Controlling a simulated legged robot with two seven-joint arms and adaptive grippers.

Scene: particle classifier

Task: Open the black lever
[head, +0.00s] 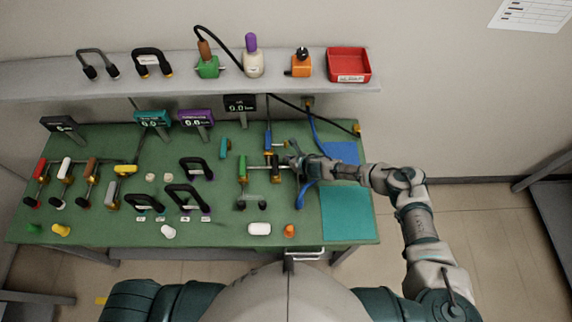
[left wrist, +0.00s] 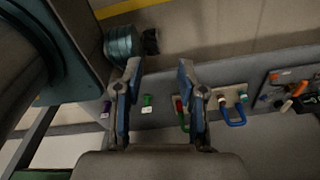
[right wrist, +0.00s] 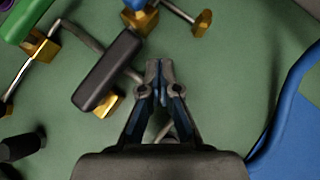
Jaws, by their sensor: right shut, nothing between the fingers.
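The black lever (head: 276,168) has a dark bar handle on a brass fitting and stands right of the green lever (head: 242,168) on the green table. In the right wrist view the black lever (right wrist: 107,70) lies slanted, left of my right gripper (right wrist: 157,68). A metal rod runs from its handle toward the fingertips. My right gripper also shows in the head view (head: 290,158), close to the lever's right side. Its fingers are together and empty. My left gripper (left wrist: 159,68) is open and empty, away from the table.
A blue handle (head: 267,141) stands behind the black lever, and a curved blue piece (head: 305,192) lies to its front right. Black handles (head: 187,196) and several levers fill the table's left. A shelf (head: 190,77) with tools and a red bin (head: 348,65) runs behind.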

